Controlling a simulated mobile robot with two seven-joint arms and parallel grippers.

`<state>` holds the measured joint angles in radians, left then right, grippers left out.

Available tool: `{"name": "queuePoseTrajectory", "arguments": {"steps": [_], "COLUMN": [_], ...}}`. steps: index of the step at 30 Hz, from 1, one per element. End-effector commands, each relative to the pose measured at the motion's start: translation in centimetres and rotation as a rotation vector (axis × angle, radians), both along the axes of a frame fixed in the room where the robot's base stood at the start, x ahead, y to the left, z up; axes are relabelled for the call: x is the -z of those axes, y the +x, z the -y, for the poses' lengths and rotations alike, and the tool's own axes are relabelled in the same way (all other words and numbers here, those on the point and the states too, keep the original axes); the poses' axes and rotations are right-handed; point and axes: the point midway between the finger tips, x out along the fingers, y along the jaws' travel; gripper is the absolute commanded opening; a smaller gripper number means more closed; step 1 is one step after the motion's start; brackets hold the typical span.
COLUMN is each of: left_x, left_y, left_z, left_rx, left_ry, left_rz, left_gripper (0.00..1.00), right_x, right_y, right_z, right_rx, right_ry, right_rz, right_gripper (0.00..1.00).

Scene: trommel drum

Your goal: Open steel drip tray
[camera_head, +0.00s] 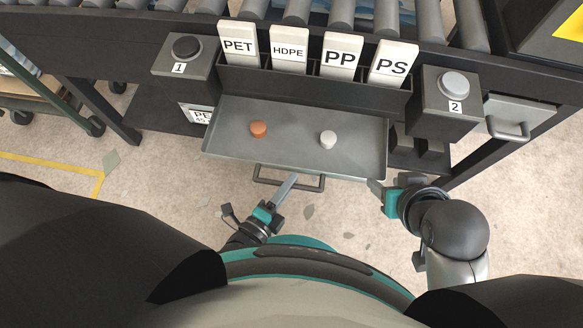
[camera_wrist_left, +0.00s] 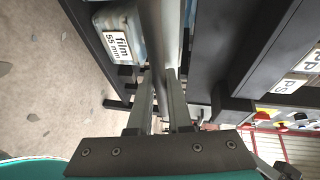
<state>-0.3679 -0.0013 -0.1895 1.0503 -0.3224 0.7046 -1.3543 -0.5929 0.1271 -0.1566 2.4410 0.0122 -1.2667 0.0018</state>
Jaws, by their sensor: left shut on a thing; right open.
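The steel drip tray (camera_head: 280,158) is a shallow grey tray that juts out from the dark frame below the label holder. A dark bar handle (camera_head: 310,188) hangs at its front edge. My left gripper (camera_head: 288,182) is at this handle and shut on it. In the left wrist view, the left gripper's fingers (camera_wrist_left: 160,100) lie on both sides of a dark bar. My right gripper (camera_head: 376,188) is open and empty, close to the tray's right front corner; whether it touches the tray cannot be told.
An orange cap (camera_head: 259,129) and a white cap (camera_head: 328,139) sit in the tray. Label plates, including PET (camera_head: 238,45) and PS (camera_head: 394,64), stand behind it. Button boxes 1 (camera_head: 187,67) and 2 (camera_head: 449,100) flank it. The floor in front holds only scattered flakes.

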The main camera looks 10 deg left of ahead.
Motion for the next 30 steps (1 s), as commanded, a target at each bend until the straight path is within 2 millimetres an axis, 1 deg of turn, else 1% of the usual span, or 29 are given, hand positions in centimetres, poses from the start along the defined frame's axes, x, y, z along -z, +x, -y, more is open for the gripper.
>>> {"name": "queuePoseTrajectory", "arguments": {"steps": [3, 6, 16, 17, 24, 25, 30], "left_x": [-0.01, 0.0, 0.01, 0.01, 0.01, 0.0, 0.0], "left_y": [-0.69, -0.93, -0.97, -0.97, -0.96, -0.96, -0.96], "left_z": [-0.06, -0.07, -0.07, -0.07, -0.04, -0.03, -0.02], "left_rx": [-0.002, -0.002, -0.002, -0.002, -0.002, -0.001, -0.001], "left_ry": [0.002, 0.001, 0.0, 0.0, 0.0, 0.0, 0.0], "left_rz": [-0.001, 0.0, 0.0, 0.0, 0.0, 0.0, 0.0], "left_gripper": [0.0, 0.0, 0.0, 0.18, 0.45, 0.47, 0.47], "right_x": [-0.1, -0.09, -0.07, -0.07, -0.09, -0.09, -0.09], "right_y": [-0.18, -0.28, -0.3, -0.3, -0.29, -0.29, -0.28], "right_z": [0.21, 0.28, 0.31, 0.31, 0.29, 0.29, 0.29], "right_rx": [0.004, 0.005, 0.006, 0.006, 0.004, 0.004, 0.004], "right_ry": [-0.007, -0.008, -0.009, -0.009, -0.009, -0.009, -0.009], "right_rz": [-0.014, -0.021, -0.022, -0.022, -0.022, -0.022, -0.021], "right_gripper": [0.5, 0.5, 0.5, 0.5, 0.5, 0.5, 0.5]}}
